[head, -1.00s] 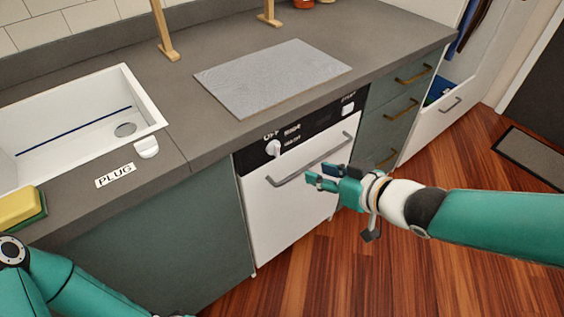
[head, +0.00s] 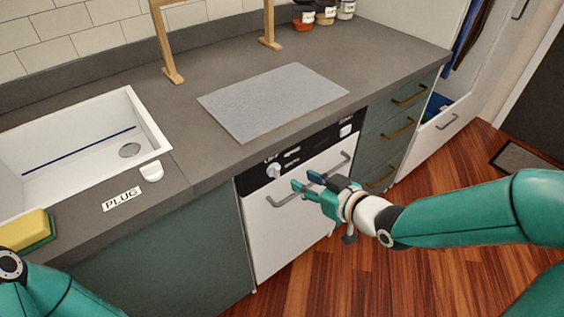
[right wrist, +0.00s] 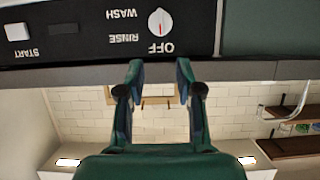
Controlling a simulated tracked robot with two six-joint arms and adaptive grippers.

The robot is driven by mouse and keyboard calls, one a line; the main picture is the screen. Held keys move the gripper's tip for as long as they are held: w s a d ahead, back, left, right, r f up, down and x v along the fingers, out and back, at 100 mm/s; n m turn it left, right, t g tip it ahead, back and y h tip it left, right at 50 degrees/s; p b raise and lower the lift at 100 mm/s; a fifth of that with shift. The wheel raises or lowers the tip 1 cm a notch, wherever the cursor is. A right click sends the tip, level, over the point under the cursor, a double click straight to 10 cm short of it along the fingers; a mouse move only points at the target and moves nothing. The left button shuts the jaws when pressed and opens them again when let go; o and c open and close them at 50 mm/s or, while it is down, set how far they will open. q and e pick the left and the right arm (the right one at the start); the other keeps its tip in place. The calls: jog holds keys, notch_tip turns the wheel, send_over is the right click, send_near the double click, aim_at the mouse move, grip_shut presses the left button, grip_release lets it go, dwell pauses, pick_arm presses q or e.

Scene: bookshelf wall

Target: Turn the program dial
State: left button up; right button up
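The program dial (head: 273,170) is a white round knob on the black control panel (head: 322,146) of the white dishwasher. In the right wrist view the dial (right wrist: 160,22) shows a red mark on the side by the OFF label, with RINSE and WASH printed beside it; the lettering is upside down there. My right gripper (head: 304,181) is just right of and below the dial in the head view, apart from it. In the right wrist view its two fingers (right wrist: 158,78) are spread and empty, with the dial beyond their tips. My left gripper is out of view.
A grey handle bar (head: 285,199) crosses the dishwasher front near my right gripper. A white START button (head: 346,131) is at the panel's right end. The grey countertop (head: 215,164) overhangs above. Drawers (head: 397,130) stand to the right.

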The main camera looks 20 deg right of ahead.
aim_at(279, 169)
jog(key=x, duration=1)
jog(key=shift+f, duration=0.2)
